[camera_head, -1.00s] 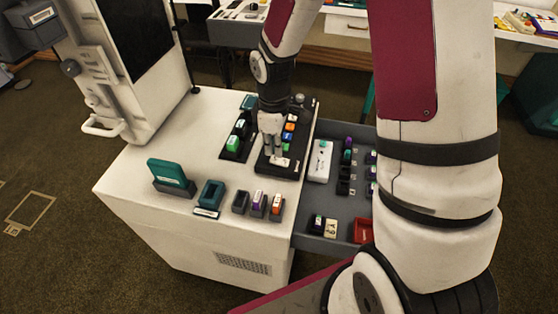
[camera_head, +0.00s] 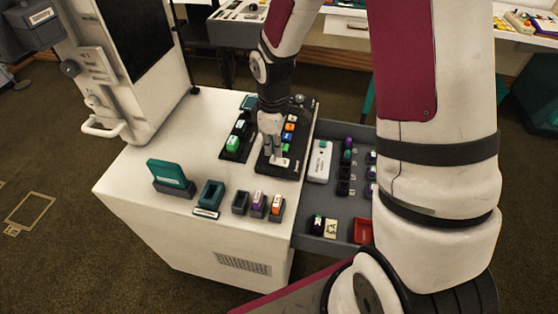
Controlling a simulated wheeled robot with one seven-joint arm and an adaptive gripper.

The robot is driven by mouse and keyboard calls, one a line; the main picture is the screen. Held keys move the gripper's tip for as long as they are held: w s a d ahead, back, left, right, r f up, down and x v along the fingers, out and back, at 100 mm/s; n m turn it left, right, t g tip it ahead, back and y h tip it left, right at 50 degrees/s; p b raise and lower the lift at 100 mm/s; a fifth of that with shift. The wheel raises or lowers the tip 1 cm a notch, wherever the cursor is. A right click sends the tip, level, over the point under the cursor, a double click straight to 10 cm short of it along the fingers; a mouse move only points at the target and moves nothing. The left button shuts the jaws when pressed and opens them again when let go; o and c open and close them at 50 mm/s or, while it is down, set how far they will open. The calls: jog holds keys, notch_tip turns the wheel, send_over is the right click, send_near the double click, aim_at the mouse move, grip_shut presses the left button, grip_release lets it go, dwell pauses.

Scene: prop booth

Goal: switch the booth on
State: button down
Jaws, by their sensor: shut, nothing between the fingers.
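The booth is a white cabinet (camera_head: 160,150) with a tall white housing and a dark screen (camera_head: 135,35) at its back left. A black control panel (camera_head: 290,168) lies on its top near the right edge. The panel carries a column of coloured blocks, among them an orange one (camera_head: 290,127) and a green one (camera_head: 288,144), and a white key (camera_head: 281,162) near its front. My gripper (camera_head: 276,157) is shut and empty, pointing down at the panel just above or at the white key. I cannot tell whether the tips touch it. My gripper hides part of the panel.
A second black strip (camera_head: 236,140) with coloured blocks lies left of the panel. A teal upright piece (camera_head: 170,175), a teal holder (camera_head: 210,195) and small sockets (camera_head: 258,203) stand along the front.

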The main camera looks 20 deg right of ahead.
aim_at(274, 159)
jog(key=shift+f+b, duration=0.65)
jog(key=shift+f, duration=0.5)
dwell(0.7)
jog(key=shift+r+p, duration=2.55)
jog(key=shift+r, duration=0.95)
jog(key=shift+r, duration=0.15)
jog(key=s+d+r+m+t, duration=0.1)
jog(key=s+r+m, duration=0.3)
jog(key=s+r, duration=0.55)
jog(key=s+r+m+t, duration=0.25)
jog(key=s+r, duration=0.35)
jog(key=r, duration=0.6)
jog(key=s+r+m+p, duration=0.1)
jog(key=s+r+m, duration=0.2)
jog(key=s, duration=0.6)
jog(key=shift+s+a+r+m+t, duration=0.3)
jog(key=shift+s+a+m+t, duration=0.05)
jog(key=shift+m, duration=0.3)
